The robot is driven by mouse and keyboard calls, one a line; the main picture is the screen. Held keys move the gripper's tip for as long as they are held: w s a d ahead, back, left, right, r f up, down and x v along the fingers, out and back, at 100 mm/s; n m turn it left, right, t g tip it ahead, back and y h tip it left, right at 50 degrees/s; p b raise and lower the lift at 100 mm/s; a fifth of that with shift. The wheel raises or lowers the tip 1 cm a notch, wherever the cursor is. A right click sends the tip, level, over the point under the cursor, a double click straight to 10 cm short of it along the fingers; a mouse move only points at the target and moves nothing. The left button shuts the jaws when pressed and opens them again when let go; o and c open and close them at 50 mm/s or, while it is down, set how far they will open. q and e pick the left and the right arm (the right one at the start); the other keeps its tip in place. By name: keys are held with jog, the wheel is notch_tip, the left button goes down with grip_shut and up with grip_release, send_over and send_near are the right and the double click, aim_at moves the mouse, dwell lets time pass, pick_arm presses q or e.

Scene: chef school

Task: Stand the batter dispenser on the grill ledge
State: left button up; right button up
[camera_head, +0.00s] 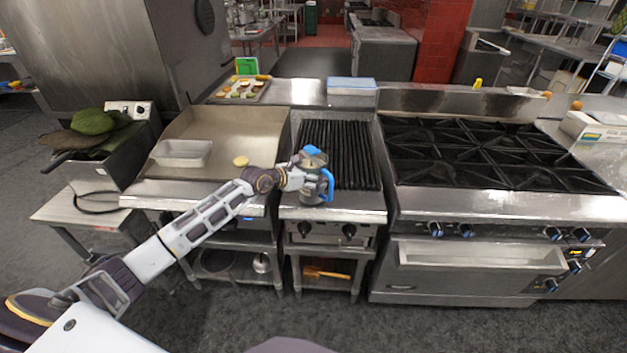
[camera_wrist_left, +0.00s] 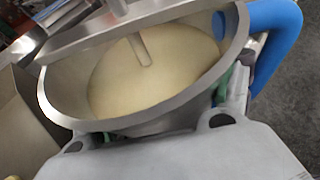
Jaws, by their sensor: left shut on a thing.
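The batter dispenser (camera_head: 313,185) is a metal vessel with a blue handle, at the front of the ribbed grill in the head view. My left gripper (camera_head: 298,178) is shut on it from the left side. The dispenser appears upright at the grill ledge (camera_head: 350,201); I cannot tell whether its base touches the ledge. In the left wrist view the dispenser's open rim (camera_wrist_left: 50,105) shows pale batter inside, with a rod across the top and the blue handle (camera_wrist_left: 282,40) at the right. My right gripper is not in view.
The ribbed grill (camera_head: 345,150) lies behind the dispenser. A flat griddle (camera_head: 225,130) to the left holds a metal pan (camera_head: 182,152) and a small round pale piece (camera_head: 241,161). A burner range (camera_head: 480,155) stands to the right. The ledge right of the dispenser is clear.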

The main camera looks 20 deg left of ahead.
pick_arm(q)
jog(key=shift+f, duration=1.1)
jog(key=shift+f, duration=0.15)
jog(key=o, duration=1.5)
jog(key=shift+f, duration=0.1)
jog(key=shift+o, duration=0.2)
jog(key=v, duration=1.2)
jog(key=shift+b, duration=0.35)
